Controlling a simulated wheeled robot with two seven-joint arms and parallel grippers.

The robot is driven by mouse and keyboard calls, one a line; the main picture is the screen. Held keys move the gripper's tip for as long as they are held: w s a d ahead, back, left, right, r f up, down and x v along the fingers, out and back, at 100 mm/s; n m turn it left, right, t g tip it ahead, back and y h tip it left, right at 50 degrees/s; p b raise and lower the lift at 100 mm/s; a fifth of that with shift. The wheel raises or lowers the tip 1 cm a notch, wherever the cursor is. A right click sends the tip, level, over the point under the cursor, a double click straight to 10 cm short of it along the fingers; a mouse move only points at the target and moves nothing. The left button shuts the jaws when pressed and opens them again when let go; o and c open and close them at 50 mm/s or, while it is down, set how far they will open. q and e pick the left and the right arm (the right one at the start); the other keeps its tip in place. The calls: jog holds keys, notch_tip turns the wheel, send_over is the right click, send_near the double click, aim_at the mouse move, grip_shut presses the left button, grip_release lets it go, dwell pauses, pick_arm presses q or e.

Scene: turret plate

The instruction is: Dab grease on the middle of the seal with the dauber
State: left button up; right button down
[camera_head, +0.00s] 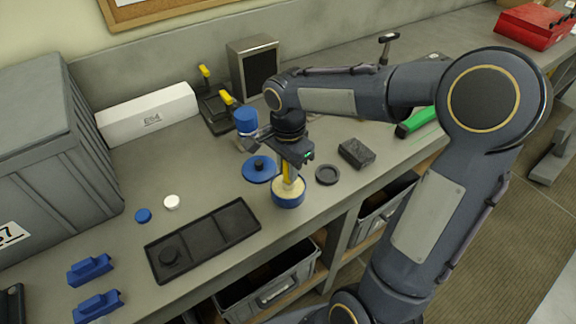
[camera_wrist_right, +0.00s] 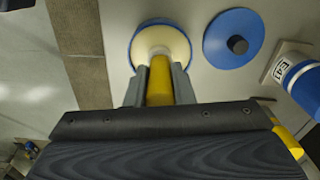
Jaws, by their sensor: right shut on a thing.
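My right gripper (camera_head: 292,160) is shut on the yellow dauber (camera_head: 288,172), which points down. It also shows in the wrist view, with the yellow handle (camera_wrist_right: 160,82) between the two fingers. The dauber's lower end is at the cream grease in the open blue tub (camera_head: 288,200); the tub also shows in the wrist view (camera_wrist_right: 136,55). How deep the tip sits is hard to tell. A dark round ring (camera_head: 327,175) lies flat to the right of the tub and may be the seal. My left gripper is not in view.
A blue lid with a black knob (camera_head: 258,169) lies behind the tub. A dark block (camera_head: 356,153) lies right of the ring. Blue clamps (camera_head: 90,269) are at far left.

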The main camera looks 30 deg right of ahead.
dwell(0.4)
jog(key=shift+r+p, duration=2.7)
jog(key=shift+r, duration=0.8)
jog(key=shift+f, duration=0.1)
